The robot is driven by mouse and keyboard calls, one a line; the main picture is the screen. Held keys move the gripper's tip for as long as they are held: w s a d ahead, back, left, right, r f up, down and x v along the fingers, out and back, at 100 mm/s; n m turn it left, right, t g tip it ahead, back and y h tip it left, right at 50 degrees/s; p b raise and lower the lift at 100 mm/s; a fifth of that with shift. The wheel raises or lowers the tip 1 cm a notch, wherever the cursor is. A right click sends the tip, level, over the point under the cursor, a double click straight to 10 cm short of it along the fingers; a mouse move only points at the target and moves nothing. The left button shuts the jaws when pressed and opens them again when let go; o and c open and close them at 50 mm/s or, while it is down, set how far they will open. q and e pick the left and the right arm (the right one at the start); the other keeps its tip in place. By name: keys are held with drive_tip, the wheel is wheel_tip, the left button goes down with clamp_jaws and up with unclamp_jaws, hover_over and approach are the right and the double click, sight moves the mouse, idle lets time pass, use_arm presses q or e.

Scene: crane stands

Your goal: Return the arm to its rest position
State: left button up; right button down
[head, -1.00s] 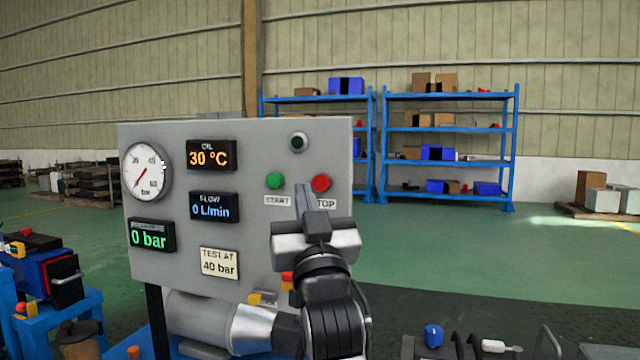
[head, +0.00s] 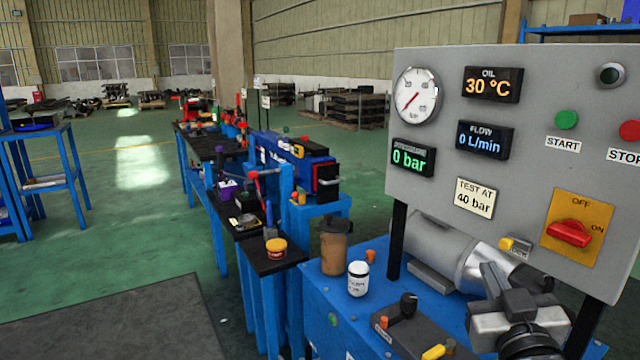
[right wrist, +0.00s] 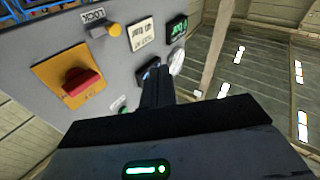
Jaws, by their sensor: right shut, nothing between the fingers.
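My right gripper (head: 492,275) is at the lower right of the head view, low in front of the grey control panel (head: 440,225). Its fingers are shut with nothing between them. The shut fingers (right wrist: 156,80) also show from behind in the right wrist view, with the panel beyond them. The panel bears a green START button (head: 566,120), a red STOP button (head: 630,131) and a red rotary switch (head: 569,234) on an orange OFF/ON plate. The displays read 30 °C, 0 L/min and 0 bar. My left gripper is not in view.
Below the panel is a blue bench (head: 318,290) with a brown cup (head: 335,247), a white jar (head: 358,279) and a black control box (head: 410,335).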

drive_tip(key=s+a+f+g+y, duration=0.2)
drive_tip(key=s+f, duration=0.4)
drive_tip(key=f, duration=0.3)
drive_tip(key=s+a+f+n+g+y, duration=0.1)
drive_tip(key=s+a+f+g, duration=0.3)
drive_tip(key=f, duration=0.5)
drive_tip(key=s+a+f+g+y, duration=0.2)
drive_tip(key=s+a+f+y, duration=0.1)
drive_tip(key=s+a+f, duration=0.4)
wheel_tip(320, 180, down, 3)
drive_tip(key=shift+s+a+r+n+g, duration=0.15)
drive_tip(key=shift+s+a+n+g, duration=0.25)
drive_tip(key=shift+s, duration=0.1)
